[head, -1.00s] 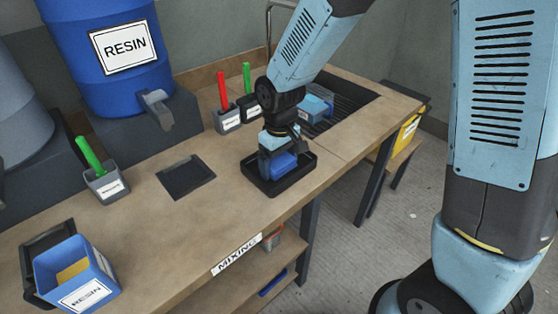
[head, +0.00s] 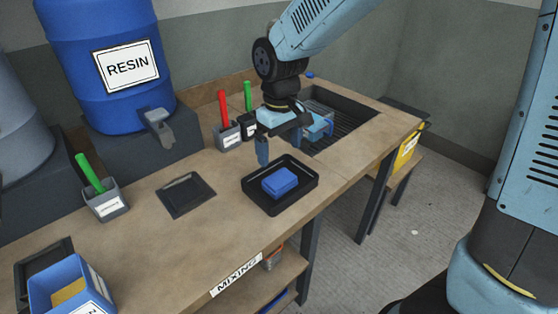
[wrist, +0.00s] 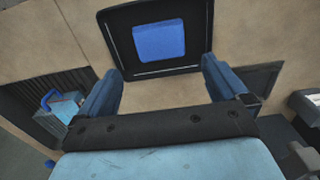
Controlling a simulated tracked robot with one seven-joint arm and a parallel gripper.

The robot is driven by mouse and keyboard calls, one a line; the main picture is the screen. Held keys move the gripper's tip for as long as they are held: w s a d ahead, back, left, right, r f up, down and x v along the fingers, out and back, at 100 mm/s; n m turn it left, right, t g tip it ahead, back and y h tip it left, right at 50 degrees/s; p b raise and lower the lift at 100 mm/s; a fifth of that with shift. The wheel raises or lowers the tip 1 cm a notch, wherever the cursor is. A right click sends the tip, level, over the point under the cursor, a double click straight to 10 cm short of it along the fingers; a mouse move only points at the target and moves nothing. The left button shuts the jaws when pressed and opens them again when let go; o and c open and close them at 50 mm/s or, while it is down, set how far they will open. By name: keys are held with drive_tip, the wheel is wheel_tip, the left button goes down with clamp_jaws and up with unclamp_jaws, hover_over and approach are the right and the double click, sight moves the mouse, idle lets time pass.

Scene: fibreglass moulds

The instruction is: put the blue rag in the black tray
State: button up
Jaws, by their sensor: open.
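The blue rag (head: 280,182), a folded block, lies flat inside the black tray (head: 258,201) on the mixing bench. In the wrist view the rag (wrist: 159,43) also sits within the rim of the black tray (wrist: 121,52), apart from its walls. My gripper (head: 293,148) is above and behind the tray in the head view, clear of the rag. Its two blue fingers are spread wide and hold nothing, as the wrist view shows with the gripper (wrist: 164,76) empty.
A flat dark plate (head: 186,194) lies on the bench left of the tray. A dark grated recess (head: 350,125) is at the right end. A blue resin bin (head: 68,288) stands at the near left.

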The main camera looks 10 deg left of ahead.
drive_tip(key=s+d+r+m+t, duration=0.1)
drive_tip(key=d+r+m, duration=0.1)
drive_tip(key=d+r, duration=0.5)
drive_tip(key=d+r+m+t, duration=0.2)
drive_tip(key=d+r+m, duration=0.15)
drive_tip(key=d, duration=0.65)
drive_tip(key=s+d+r+m+t, duration=0.1)
drive_tip(key=s+d+r+m, duration=0.1)
drive_tip(key=s+d, duration=0.3)
drive_tip(key=s+d+r+m+t, duration=0.1)
drive_tip(key=s+d, duration=0.3)
drive_tip(key=d, duration=0.4)
drive_tip(key=shift+s+d+r+m+t, duration=0.15)
drive_tip(key=shift+s+r+m+t, duration=0.2)
drive_tip(key=shift+r+m, duration=0.5)
